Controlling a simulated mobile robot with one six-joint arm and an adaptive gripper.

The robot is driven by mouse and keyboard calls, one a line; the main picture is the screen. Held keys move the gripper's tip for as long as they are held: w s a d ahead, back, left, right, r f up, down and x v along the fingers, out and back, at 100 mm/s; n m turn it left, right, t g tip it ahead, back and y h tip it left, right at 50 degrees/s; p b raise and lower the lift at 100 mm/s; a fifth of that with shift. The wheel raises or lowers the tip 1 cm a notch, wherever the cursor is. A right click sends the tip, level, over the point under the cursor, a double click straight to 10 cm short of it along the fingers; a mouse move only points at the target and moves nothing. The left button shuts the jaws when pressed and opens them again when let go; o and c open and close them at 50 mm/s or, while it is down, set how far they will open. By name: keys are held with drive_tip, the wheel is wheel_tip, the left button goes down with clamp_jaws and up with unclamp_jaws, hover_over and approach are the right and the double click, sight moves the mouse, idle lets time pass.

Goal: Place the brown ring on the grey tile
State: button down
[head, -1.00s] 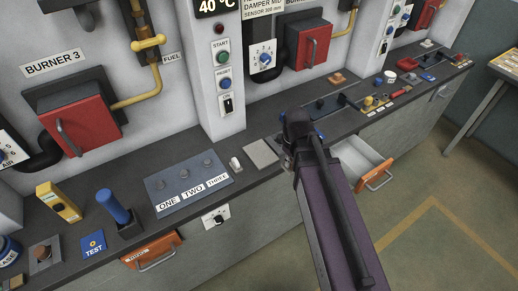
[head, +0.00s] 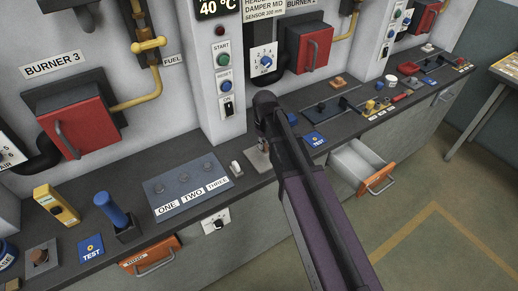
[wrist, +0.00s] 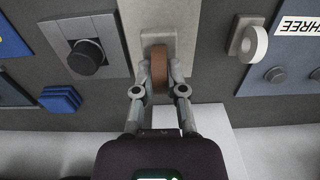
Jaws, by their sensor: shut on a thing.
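The brown ring (wrist: 161,68) is in the wrist view, seen nearly edge-on between my gripper's fingertips (wrist: 160,72). My gripper is shut on it. The grey tile (wrist: 129,22) lies behind the ring in the wrist view, with a paler rectangle on or over it directly behind the ring. In the head view the grey tile (head: 252,160) is partly hidden by my gripper (head: 262,150), which hangs over it. I cannot tell whether the ring touches the tile; the ring is not clear in the head view.
Left of that is the ONE-TWO-THREE panel (head: 187,185). A blue TEST tile (head: 314,140) lies to the right. A drawer (head: 352,165) is open at the front. The pillar (head: 222,70) rises behind.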

drive_tip(key=shift+w, duration=0.1)
drive_tip(key=shift+w+a, duration=0.2)
drive_tip(key=shift+w+a+f+b, duration=0.2)
drive_tip(key=shift+a+f+b, duration=0.05)
drive_tip(key=shift+f+b, duration=1.55)
drive_tip(key=shift+b, duration=0.05)
drive_tip(key=shift+f, duration=0.2)
drive_tip(key=c, duration=0.7)
unclamp_jaws()
drive_tip(key=shift+r, duration=0.2)
wheel_tip(320, 180, up, 12)
drive_tip(key=p, duration=1.2)
